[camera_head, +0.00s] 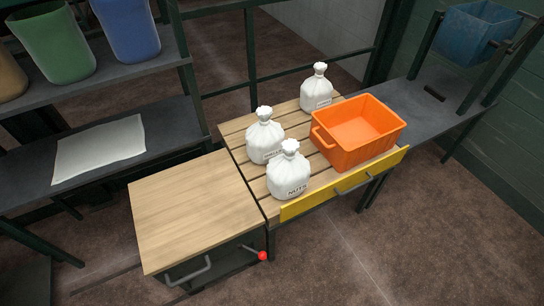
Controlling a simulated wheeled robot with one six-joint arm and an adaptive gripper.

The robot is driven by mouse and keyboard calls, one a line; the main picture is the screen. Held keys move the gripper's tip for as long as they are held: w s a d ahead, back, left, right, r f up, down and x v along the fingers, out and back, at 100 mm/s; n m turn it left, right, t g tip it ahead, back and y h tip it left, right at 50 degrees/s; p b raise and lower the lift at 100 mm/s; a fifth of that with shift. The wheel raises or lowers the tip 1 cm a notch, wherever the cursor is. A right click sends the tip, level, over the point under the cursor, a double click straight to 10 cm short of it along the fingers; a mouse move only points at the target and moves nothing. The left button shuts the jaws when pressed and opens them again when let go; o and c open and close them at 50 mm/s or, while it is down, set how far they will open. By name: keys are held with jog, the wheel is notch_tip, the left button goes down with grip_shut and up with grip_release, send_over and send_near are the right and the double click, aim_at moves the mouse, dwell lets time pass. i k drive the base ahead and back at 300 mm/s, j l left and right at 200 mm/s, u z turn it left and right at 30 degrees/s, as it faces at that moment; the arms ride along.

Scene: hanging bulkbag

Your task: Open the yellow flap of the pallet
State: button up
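The yellow flap (318,198) runs along the front edge of the slatted wooden pallet (238,130). It stands raised along that edge, its top slightly above the slats. A grey bar handle (354,186) is on its outer face, right of the middle. Part of the pallet's front edge is hidden behind the flap. My gripper is not in view, so I cannot tell its state.
An orange crate (345,158) and three tied white bags (289,172) stand on the pallet. A wooden-topped cabinet (195,208) with a red-knobbed lever (262,256) adjoins at left. A dark table (430,112) adjoins at right. Floor (400,240) before the flap is clear.

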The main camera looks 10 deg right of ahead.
aim_at(346, 185)
jog(key=l+u, duration=0.15)
jog(key=l, duration=0.2)
jog(key=k+l+u, duration=0.1)
jog(key=l, duration=0.25)
jog(key=k+l+u, duration=0.15)
jog(key=l, duration=0.15)
jog(key=k+l+u, duration=0.1)
jog(key=l, duration=0.25)
